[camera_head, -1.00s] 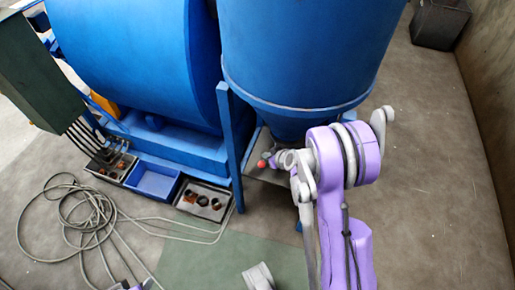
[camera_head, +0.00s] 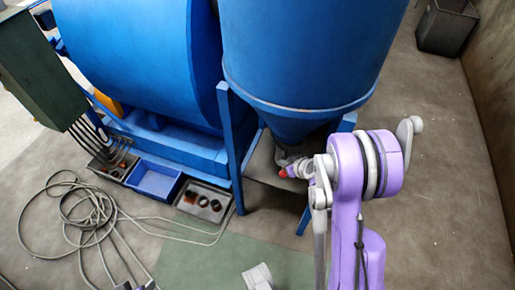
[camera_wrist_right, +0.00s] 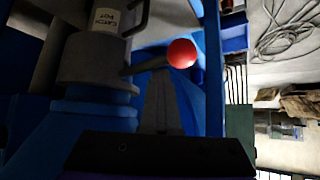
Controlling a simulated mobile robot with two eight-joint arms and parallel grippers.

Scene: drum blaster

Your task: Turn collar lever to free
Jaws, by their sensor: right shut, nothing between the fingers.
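The collar lever has a red ball knob (camera_wrist_right: 182,53) on a short dark arm, which runs left to a grey collar (camera_wrist_right: 95,62) in the right wrist view. A white label marks the neck beside the collar. In the head view the red knob (camera_head: 283,173) shows under the blue cone. My right gripper (camera_wrist_right: 161,78) is shut and empty, its fingers against or very close to the lever arm; actual contact is unclear. In the head view the right gripper (camera_head: 300,168) is partly hidden by my purple wrist. Small dark tips at the bottom edge may be my left gripper (camera_head: 135,286).
The blue hopper (camera_head: 300,50) stands on blue legs (camera_head: 231,150) close to my right wrist. A blue drum (camera_head: 140,60) is on the left. Small trays (camera_head: 154,180) and a coiled hose (camera_head: 85,225) lie on the floor.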

